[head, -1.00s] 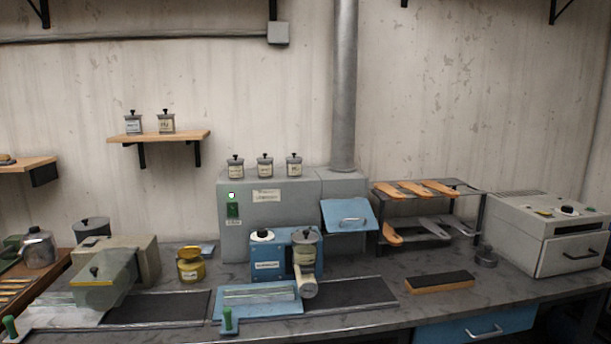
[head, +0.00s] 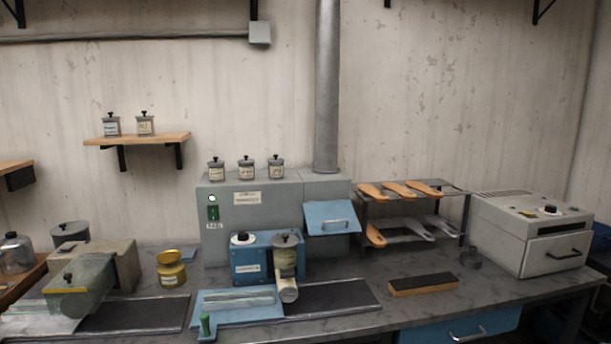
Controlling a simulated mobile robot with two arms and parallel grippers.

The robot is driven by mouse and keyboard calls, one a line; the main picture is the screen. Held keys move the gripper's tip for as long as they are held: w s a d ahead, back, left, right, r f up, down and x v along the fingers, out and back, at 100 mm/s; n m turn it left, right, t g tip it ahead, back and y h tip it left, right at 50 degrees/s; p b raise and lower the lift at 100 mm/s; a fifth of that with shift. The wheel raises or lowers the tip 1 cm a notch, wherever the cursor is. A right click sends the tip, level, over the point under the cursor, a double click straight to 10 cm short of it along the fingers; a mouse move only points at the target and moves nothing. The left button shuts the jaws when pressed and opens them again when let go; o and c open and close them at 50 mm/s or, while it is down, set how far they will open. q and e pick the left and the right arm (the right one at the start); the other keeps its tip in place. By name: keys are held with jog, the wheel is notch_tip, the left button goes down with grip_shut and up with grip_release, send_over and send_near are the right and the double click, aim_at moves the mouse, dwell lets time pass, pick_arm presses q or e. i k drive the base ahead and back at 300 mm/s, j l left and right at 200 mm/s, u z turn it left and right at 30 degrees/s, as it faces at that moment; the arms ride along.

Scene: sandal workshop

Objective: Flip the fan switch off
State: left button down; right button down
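The likely fan switch is a small green switch (head: 213,213) on the left front of the large grey cabinet (head: 215,250) at the back of the bench. A round light (head: 212,198) above it glows white. A label sits below the switch, too small to read. The switch's exact position is too small to tell. Neither of my grippers shows in the head view.
A blue machine (head: 248,268) with a roller stands in front of the cabinet. A yellow tin (head: 171,272) is to its left, and a grey-green machine (head: 88,286) is farther left. A rack (head: 362,212) with orange soles and a grey oven (head: 535,240) are at right.

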aim_at(213, 211)
jog(key=i+l+u, duration=0.35)
jog(key=i, duration=0.3)
jog(key=i+l+u, duration=0.3)
jog(key=i+l, duration=0.3)
jog(key=l, duration=0.15)
jog(key=i+l+u, duration=0.35)
jog(key=i+l, duration=0.2)
jog(key=l, duration=0.2)
